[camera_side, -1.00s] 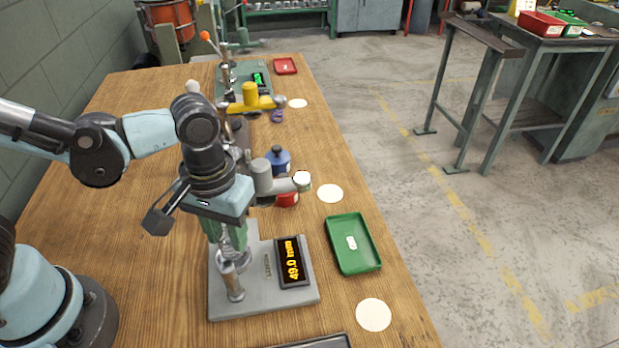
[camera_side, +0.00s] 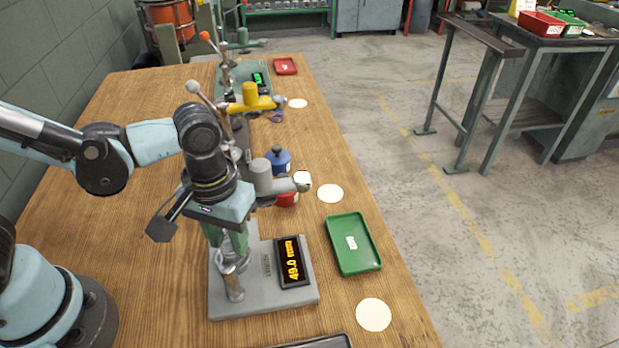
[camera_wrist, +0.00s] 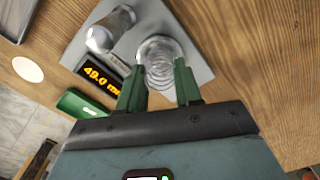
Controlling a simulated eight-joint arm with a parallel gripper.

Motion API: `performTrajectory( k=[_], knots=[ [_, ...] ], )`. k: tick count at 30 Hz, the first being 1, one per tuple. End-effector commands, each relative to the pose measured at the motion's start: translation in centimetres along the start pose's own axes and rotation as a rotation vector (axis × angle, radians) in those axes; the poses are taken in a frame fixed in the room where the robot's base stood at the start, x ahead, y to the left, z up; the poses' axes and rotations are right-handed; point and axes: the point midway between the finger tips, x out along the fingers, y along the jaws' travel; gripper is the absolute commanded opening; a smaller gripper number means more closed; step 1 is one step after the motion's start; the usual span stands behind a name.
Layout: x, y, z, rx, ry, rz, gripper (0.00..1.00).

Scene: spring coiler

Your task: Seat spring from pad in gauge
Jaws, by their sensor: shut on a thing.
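The gauge, a grey base plate (camera_side: 262,300) with a "49.0 mm" display (camera_side: 293,262) and a metal post (camera_side: 230,278), stands at the near part of the bench. It also shows in the wrist view, with the display (camera_wrist: 100,78) at left. My gripper (camera_side: 230,250) points down over the gauge plate. In the wrist view its green fingers (camera_wrist: 158,84) are shut on a coil spring (camera_wrist: 159,72). The spring appears upright at the gauge's round metal seat. I cannot tell whether its lower end touches the seat. In the side view my gripper largely hides the spring.
A green tray (camera_side: 340,262) lies right of the gauge. White round pads (camera_side: 373,314) (camera_side: 330,193) lie along the bench's right edge and look empty. Behind the gauge stand a grey-armed device (camera_side: 275,184), a blue pot (camera_side: 279,159) and a yellow-armed device (camera_side: 250,97).

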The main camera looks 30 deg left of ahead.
Motion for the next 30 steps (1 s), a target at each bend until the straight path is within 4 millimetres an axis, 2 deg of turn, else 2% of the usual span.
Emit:
performTrajectory(
  k=[11,12,18,23,24,27,30],
  knots=[
    [0.03,0.01,-0.01,0.0,0.0,0.0,0.17],
    [0.03,0.01,-0.01,0.0,0.0,0.0,0.36],
    [0.03,0.01,-0.01,0.0,0.0,0.0,0.64],
    [0.03,0.01,-0.01,0.0,0.0,0.0,0.64],
    [0.03,0.01,-0.01,0.0,0.0,0.0,0.66],
    [0.03,0.01,-0.01,0.0,0.0,0.0,0.81],
    [0.03,0.01,-0.01,0.0,0.0,0.0,0.81]
  ],
)
